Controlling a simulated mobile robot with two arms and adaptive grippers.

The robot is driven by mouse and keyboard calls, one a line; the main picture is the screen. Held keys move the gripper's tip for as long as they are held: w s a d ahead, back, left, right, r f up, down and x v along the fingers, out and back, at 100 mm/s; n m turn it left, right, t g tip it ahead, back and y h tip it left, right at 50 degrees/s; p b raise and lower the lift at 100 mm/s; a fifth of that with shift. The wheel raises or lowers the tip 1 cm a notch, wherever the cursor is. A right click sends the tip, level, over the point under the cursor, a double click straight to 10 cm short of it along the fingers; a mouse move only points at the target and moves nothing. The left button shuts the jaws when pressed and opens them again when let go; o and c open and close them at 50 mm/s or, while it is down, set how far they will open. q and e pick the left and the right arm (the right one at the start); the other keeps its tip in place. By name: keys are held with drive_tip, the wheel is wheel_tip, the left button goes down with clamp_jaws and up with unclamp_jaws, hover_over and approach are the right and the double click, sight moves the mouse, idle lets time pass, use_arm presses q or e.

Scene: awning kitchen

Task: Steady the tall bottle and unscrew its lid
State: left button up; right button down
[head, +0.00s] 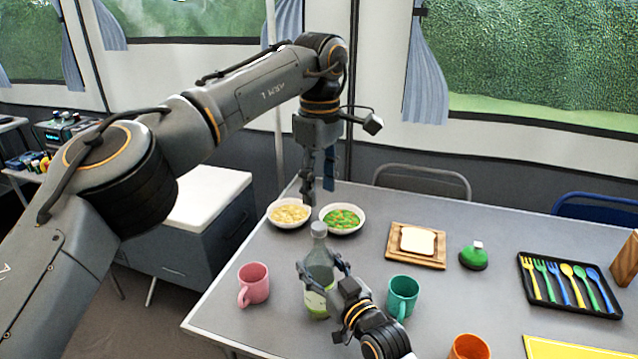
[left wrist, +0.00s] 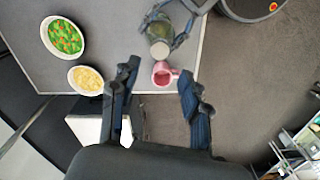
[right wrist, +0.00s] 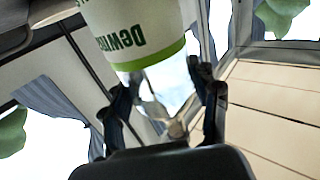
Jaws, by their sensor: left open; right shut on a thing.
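The tall bottle (head: 318,277) stands upright on the grey table, with a grey lid (head: 318,229) on top and a white and green label. My right gripper (head: 323,266) is shut on the bottle's body below the lid. The right wrist view shows the bottle (right wrist: 135,28) upside down in the picture, with the fingers at its clear part beside the label. My left gripper (head: 318,188) is open and empty, pointing down, higher than the lid and farther back in the head view. The left wrist view shows the lid (left wrist: 160,50) beyond its fingers.
A pink mug (head: 254,283) is left of the bottle and a teal mug (head: 402,296) right. Two food bowls (head: 289,215) (head: 342,219) sit behind it. Farther right are a bread board (head: 416,259), a green item (head: 473,257), a cutlery tray (head: 570,309) and an orange mug (head: 469,347).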

sight(319, 225)
use_arm(q)
drive_tip(key=m, duration=1.4)
drive_tip(key=shift+a+f, duration=0.1)
drive_tip(key=shift+f, duration=3.9)
